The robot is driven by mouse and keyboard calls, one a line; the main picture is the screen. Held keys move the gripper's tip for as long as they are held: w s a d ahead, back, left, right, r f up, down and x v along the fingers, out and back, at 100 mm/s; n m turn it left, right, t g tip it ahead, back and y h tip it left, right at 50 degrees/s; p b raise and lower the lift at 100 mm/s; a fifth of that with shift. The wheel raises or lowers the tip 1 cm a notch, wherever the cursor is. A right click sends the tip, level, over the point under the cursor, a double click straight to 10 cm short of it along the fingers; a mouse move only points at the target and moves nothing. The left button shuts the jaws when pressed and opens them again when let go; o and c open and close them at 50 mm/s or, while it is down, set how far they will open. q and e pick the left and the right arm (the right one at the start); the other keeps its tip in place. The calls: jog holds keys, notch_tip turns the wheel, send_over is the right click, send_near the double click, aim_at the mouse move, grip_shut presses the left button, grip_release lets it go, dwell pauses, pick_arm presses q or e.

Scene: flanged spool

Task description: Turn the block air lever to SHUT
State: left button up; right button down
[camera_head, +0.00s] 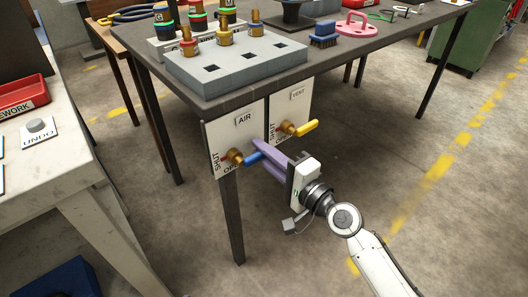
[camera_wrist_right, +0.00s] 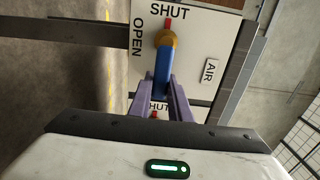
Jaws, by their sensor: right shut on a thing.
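The AIR panel (camera_head: 222,132) hangs below the front edge of the table. Its brass valve (camera_head: 235,157) carries a blue lever (camera_head: 251,157) that points right, towards my gripper. In the right wrist view the blue lever (camera_wrist_right: 163,72) runs from the brass valve, and a red tip (camera_wrist_right: 168,22) opposite it lies at the word SHUT; OPEN is to the left. My right gripper (camera_head: 262,159) has its purple fingers shut on the blue lever's outer end, which the fingers partly hide. My left gripper is not in view.
The VENT panel (camera_head: 297,106) with a yellow lever (camera_head: 308,127) is just right of the AIR panel. A table leg (camera_head: 232,215) stands below. A grey block with brass fittings (camera_head: 235,65) sits on the table. Floor to the right is clear.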

jog(key=c, duration=1.6)
grip_release()
jog(key=shift+c, duration=0.2)
jog(key=v, duration=1)
jog(key=shift+s+d, duration=0.1)
jog(key=shift+d, duration=0.05)
